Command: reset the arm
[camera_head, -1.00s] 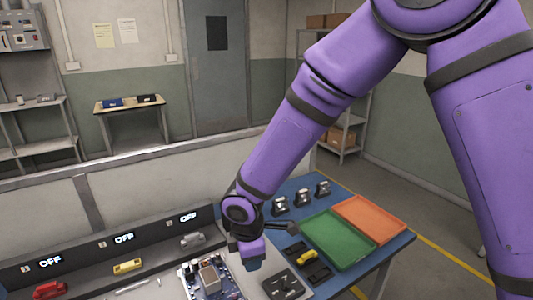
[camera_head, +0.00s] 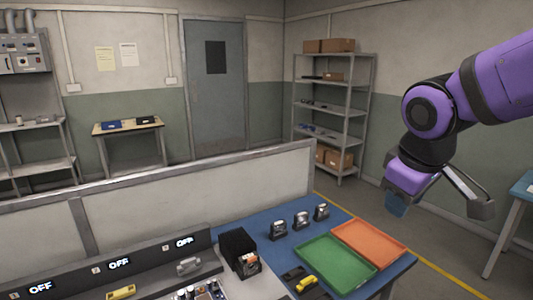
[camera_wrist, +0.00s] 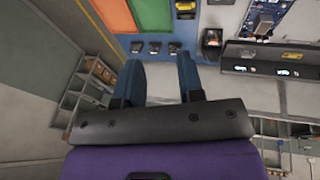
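My gripper (camera_head: 432,203) is raised in the air at the right of the head view, beyond the right side of the workbench and apart from everything. In the wrist view my gripper (camera_wrist: 160,75) shows two blue fingers spread apart with nothing between them. It is open and empty. My purple arm comes in from the right edge of the head view.
The blue workbench (camera_head: 232,216) holds a green tray (camera_head: 335,263), an orange tray (camera_head: 368,243), several small metal parts at the back and a yellow part (camera_head: 307,283) in a black holder. A grey shelf (camera_head: 335,108) stands behind. Open floor lies right of the bench.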

